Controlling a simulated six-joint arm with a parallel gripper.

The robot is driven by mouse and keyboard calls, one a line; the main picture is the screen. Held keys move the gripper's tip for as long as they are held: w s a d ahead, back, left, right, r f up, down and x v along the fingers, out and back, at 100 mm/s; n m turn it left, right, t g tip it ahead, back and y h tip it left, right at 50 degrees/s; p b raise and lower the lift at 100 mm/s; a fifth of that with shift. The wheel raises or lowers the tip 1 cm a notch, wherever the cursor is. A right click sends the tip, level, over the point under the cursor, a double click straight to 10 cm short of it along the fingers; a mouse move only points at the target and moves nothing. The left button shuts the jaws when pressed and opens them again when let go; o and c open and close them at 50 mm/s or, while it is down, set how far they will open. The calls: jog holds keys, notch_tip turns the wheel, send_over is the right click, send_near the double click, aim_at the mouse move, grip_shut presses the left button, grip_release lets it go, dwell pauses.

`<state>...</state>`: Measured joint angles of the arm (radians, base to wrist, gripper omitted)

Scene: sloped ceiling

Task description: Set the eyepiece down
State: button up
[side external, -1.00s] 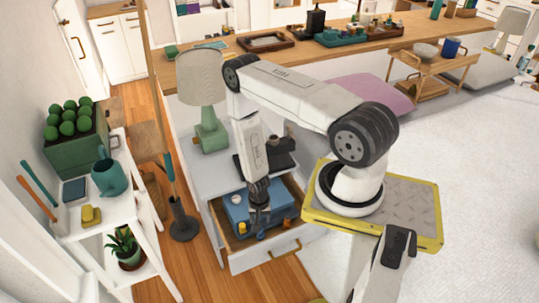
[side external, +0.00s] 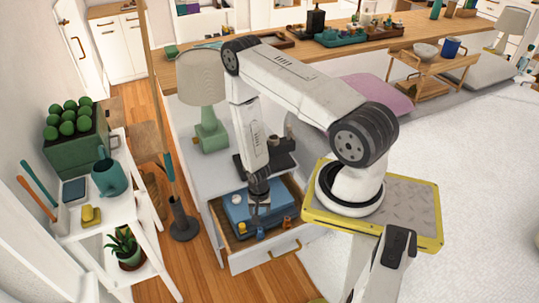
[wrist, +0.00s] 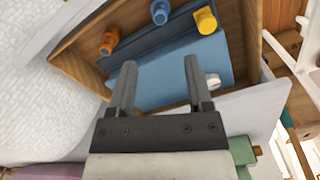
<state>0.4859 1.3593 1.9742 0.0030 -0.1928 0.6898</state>
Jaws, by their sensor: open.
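My gripper (side external: 260,205) is open and empty, pointing down over the open drawer; its two fingers also show in the wrist view (wrist: 160,64), above the blue case. A small blue eyepiece-like piece (wrist: 160,12) is in the drawer (wrist: 248,25) beside the case, just beyond my fingers and apart from them. It also shows below my gripper in the side view (side external: 260,233). An orange piece (wrist: 109,40) and a yellow piece (wrist: 206,20) are near the same side of the case. The frames do not show for certain which piece is the eyepiece.
The blue case (wrist: 165,82) fills much of the drawer, with a white knob-like piece (wrist: 213,81) at its edge. The drawer walls are close around it. The cabinet top above holds a green lamp (side external: 210,130) and a dark stand (side external: 280,155).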

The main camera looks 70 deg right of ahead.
jog(key=w+a+r+n+t, duration=0.1)
jog(key=w+a+r+n, duration=0.2)
jog(key=r, duration=0.7)
jog(key=w+a+r+n, duration=0.2)
jog(key=w+r+n, duration=0.25)
jog(key=r, duration=0.55)
jog(key=s+a+r+n, duration=0.2)
jog(key=a+r+n, duration=0.1)
jog(key=r, duration=0.4)
jog(key=s+a+r+n+t, duration=0.1)
jog(key=s+a+r+n, duration=0.1)
jog(key=a+r, duration=0.3)
notch_tip(320, 180, up, 4)
jog(key=shift+f+n+t, duration=0.25)
jog(key=shift+n+t, duration=0.05)
jog(key=shift+n, duration=0.25)
